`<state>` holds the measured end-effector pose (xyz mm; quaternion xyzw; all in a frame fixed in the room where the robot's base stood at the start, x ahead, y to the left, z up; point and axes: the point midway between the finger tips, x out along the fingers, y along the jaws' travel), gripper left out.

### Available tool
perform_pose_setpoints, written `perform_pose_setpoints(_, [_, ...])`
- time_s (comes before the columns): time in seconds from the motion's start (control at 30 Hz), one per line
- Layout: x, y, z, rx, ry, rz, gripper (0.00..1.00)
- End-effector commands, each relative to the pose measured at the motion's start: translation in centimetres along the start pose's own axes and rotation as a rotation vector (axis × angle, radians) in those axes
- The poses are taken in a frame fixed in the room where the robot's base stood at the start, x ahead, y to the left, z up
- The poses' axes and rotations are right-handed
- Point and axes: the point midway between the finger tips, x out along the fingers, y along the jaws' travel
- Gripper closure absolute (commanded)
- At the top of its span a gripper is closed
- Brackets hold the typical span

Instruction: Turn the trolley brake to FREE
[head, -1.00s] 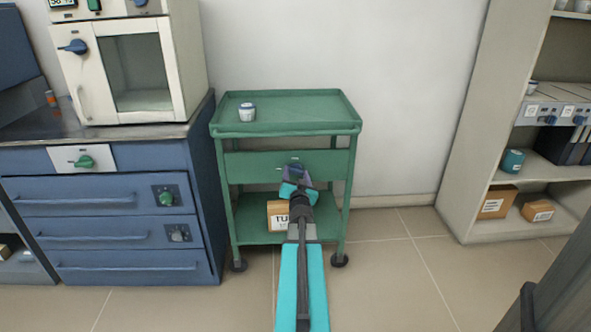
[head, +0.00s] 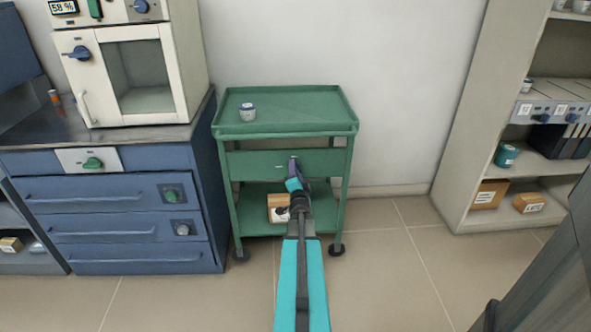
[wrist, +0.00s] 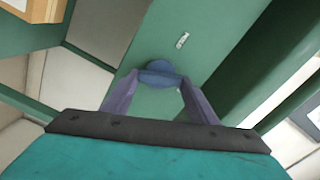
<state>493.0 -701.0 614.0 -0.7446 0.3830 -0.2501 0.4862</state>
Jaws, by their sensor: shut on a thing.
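The green trolley (head: 285,106) stands against the wall, right of the blue cabinet. Its brake is a blue knob (wrist: 158,67) on the front panel below the top tray. My gripper (head: 294,166) reaches the panel and is shut on this knob. In the wrist view the two purple fingers of my gripper (wrist: 160,82) sit on either side of the knob. A small white mark (wrist: 182,41) shows on the panel beside the knob. The brake's lettering cannot be read, and in the head view the gripper hides most of the knob.
A white jar (head: 248,112) stands on the trolley's top tray, and a cardboard box (head: 279,205) sits on its lower shelf. A blue cabinet (head: 110,207) with a white furnace (head: 140,78) is on the left. A shelf unit (head: 470,175) is on the right. Floor between is clear.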

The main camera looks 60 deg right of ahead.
Motion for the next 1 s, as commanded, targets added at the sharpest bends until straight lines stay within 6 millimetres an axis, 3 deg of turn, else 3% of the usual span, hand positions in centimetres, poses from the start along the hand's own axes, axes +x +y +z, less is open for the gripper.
perform_pose_setpoints(0.5, [0.13, -0.14, -0.04, 0.373, 0.000, -0.005, 0.69])
perform_pose_setpoints(1.0, [0.10, -0.04, 0.05, 0.432, -0.001, -0.005, 0.69])
